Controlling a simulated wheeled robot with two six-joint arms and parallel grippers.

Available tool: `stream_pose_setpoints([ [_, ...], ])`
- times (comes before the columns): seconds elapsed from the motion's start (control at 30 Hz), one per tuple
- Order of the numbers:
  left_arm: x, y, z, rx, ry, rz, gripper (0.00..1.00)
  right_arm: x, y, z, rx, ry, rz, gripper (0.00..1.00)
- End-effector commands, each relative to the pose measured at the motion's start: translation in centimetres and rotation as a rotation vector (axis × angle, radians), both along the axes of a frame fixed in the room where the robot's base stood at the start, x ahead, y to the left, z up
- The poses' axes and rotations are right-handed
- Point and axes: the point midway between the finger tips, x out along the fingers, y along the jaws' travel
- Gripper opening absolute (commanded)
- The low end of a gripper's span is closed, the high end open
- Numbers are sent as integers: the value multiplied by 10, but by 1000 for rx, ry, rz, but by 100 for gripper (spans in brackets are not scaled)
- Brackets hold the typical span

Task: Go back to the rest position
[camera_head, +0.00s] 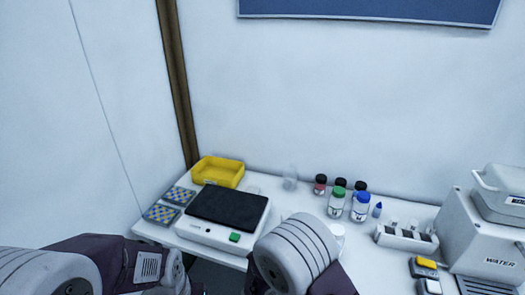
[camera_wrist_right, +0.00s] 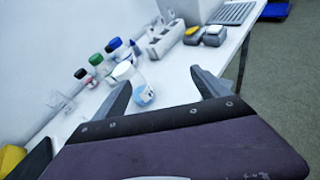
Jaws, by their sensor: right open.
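My right gripper (camera_wrist_right: 161,80) is open in the right wrist view, its two grey fingers spread apart with nothing held. A clear container with pale blue liquid (camera_wrist_right: 142,94) stands on the table beyond the fingers, showing between them in the picture. In the head view my right arm comes up from the bottom centre and hides part of the table; its jaws are not visible there. My left arm comes in at the bottom left, and its gripper is outside the picture.
The white table (camera_head: 282,203) carries a black-topped device (camera_head: 228,207), a yellow tray (camera_head: 217,172), blue-yellow racks (camera_head: 162,214), capped bottles (camera_head: 337,204), a white holder (camera_head: 406,238) and a boxy machine (camera_head: 487,240). A wall stands behind. Open floor (camera_wrist_right: 285,75) shows beyond the table edge.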

Motion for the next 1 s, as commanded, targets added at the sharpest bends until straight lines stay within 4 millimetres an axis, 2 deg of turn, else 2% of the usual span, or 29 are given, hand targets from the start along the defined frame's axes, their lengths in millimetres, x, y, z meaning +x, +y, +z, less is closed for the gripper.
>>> stream_pose_setpoints([
  [0.03, 0, 0, 3, 0, 0, 0, 72, -5, -19, 11, 31, -18, -78, 84],
  [0.17, 0, 0, 8, 0, 0, 0, 72, -34, -68, 28, 149, -62, -335, 84],
  [0.27, 0, 0, 14, 0, 0, 0, 72, -81, -101, 35, 321, -119, -634, 84],
  [0.3, 0, 0, 16, 0, 1, 0, 72, -104, -107, 33, 424, -156, -785, 84],
  [0.37, 0, 0, 19, 0, 0, 0, 72, -137, -101, 27, 613, -233, -1022, 84],
  [0.4, 0, 0, 21, 0, 0, 0, 72, -150, -88, 22, 746, -294, -1165, 84],
  [0.47, 0, 0, 22, 0, 0, 0, 72, -156, -64, 16, 933, -386, -1338, 84],
  [0.6, 0, 0, 21, 0, 0, 0, 72, -140, -11, 5, 1242, -535, -1563, 84],
  [0.7, 0, 0, 21, 0, 1, 0, 72, -126, 7, 1, 1351, -602, -1645, 84],
  [0.8, 0, 0, 21, 0, 1, 0, 72, -114, 11, 2, 1404, -640, -1647, 84],
  [1.0, 0, 0, 21, 0, 1, 0, 72, -113, 11, 2, 1405, -640, -1642, 84],
])
